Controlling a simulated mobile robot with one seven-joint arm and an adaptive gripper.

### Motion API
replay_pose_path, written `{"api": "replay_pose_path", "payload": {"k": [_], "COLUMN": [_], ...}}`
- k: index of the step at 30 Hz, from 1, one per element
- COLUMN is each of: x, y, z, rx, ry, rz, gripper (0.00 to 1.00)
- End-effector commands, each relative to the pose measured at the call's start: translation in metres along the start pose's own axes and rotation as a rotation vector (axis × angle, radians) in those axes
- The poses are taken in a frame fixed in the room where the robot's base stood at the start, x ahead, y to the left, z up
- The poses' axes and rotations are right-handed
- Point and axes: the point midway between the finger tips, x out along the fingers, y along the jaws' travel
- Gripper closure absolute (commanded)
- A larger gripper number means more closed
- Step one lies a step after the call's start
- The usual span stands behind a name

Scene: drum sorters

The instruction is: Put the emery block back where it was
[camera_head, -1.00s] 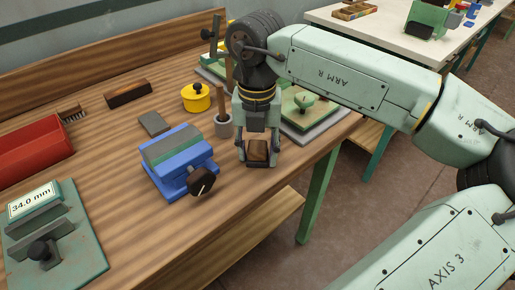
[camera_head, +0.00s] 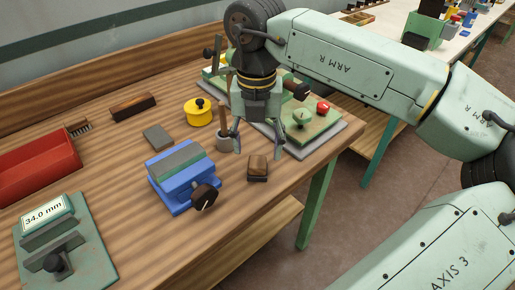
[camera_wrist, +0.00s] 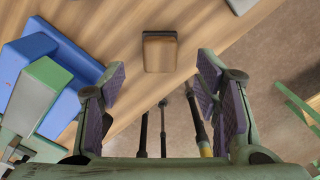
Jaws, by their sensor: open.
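The emery block, which I take to be the small brown block with dark sides (camera_head: 258,168), rests on the workbench (camera_head: 110,160) near its front edge, right of the blue vise. In the wrist view the block (camera_wrist: 160,52) lies on the wood just ahead of the fingertips, with nothing touching it. My gripper (camera_head: 260,145) is open and empty, with its fingers spread above and behind the block. In the wrist view its two padded fingers (camera_wrist: 160,78) stand wide apart.
The blue vise (camera_head: 183,180) stands left of the block. A grey cup (camera_head: 225,142) with a handle in it, a yellow pot (camera_head: 199,112) and a green fixture (camera_head: 305,122) are close to the gripper. A grey slab (camera_head: 158,137) lies behind the vise.

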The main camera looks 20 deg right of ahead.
Motion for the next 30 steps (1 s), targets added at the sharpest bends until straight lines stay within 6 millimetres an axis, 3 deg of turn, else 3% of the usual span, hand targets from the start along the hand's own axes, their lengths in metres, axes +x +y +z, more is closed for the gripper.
{"api": "replay_pose_path", "payload": {"k": [1, 3, 8, 30], "x": [-0.02, -0.034, -0.054, -0.056], "y": [0.0, -0.001, 0.0, 0.0], "z": [0.0, 0.0, 0.0, 0.0], "rx": [0.002, 0.002, 0.001, 0.001], "ry": [0.0, 0.0, 0.001, 0.001], "rz": [-0.001, -0.001, 0.0, 0.0], "gripper": [0.43, 0.43, 0.43, 0.43]}}
